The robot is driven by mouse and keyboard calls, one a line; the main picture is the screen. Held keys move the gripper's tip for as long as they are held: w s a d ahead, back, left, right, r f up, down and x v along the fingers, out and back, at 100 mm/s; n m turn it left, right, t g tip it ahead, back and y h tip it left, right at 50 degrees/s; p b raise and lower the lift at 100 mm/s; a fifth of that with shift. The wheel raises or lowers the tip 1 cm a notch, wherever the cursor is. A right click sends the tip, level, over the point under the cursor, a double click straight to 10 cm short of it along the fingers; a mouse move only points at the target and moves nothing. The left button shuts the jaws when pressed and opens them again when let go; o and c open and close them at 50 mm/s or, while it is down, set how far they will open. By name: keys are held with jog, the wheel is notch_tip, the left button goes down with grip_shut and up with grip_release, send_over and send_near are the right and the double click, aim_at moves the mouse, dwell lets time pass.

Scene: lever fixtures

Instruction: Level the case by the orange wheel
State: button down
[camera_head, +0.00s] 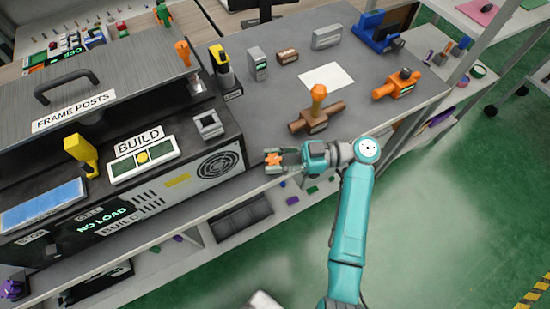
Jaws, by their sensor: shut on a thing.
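The case (175,195) is a dark grey and black housing at the left, with a round vent grille and a display reading "NO LOAD". My gripper (273,159) is just right of the case's right end, reaching in from the right. It is shut on a small orange part, which seems to be the orange wheel (271,157). The fingers partly hide it, and I cannot tell its exact shape.
A brown fixture with an orange handle (317,103) stands close behind my gripper. An orange valve-like part (398,84), a blue device (376,32) and a white sheet (327,77) are on the grey bench. A yellow lever (82,153) stands on the left.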

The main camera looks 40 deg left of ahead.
jog(key=shift+f, duration=0.1)
dwell(0.3)
jog(key=c, duration=0.7)
grip_release()
jog(key=shift+c, duration=0.2)
